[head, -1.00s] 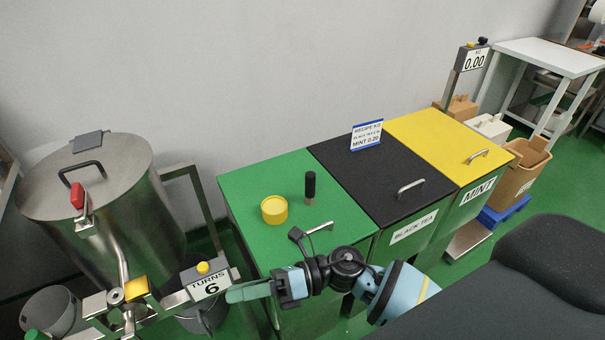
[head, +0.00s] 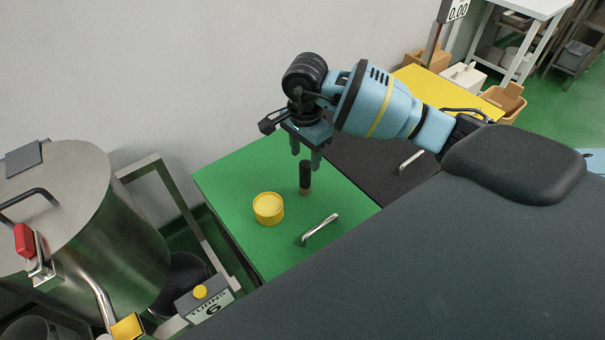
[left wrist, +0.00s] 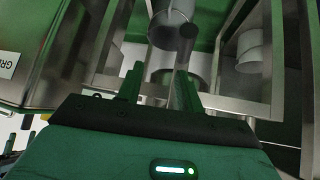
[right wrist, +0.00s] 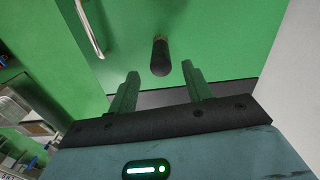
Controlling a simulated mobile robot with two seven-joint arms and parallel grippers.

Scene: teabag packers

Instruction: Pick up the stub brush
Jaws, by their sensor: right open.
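The stub brush (head: 305,176), a short black cylinder with a tan lower end, stands upright on the green bin lid (head: 235,170). My right gripper (head: 305,160) is open and points down just above and around the line of its top. In the right wrist view the brush (right wrist: 160,56) shows end-on ahead of the fingertips (right wrist: 160,76), centred between them, with nothing held. My left gripper (left wrist: 158,82) shows only in the left wrist view, with its fingers apart, away from the brush.
A yellow round tin (head: 268,209) stands left of the brush. A metal handle (head: 320,229) is on the lid's front part. The black lid (head: 365,160) adjoins on the right. A steel drum (head: 110,220) stands at the left.

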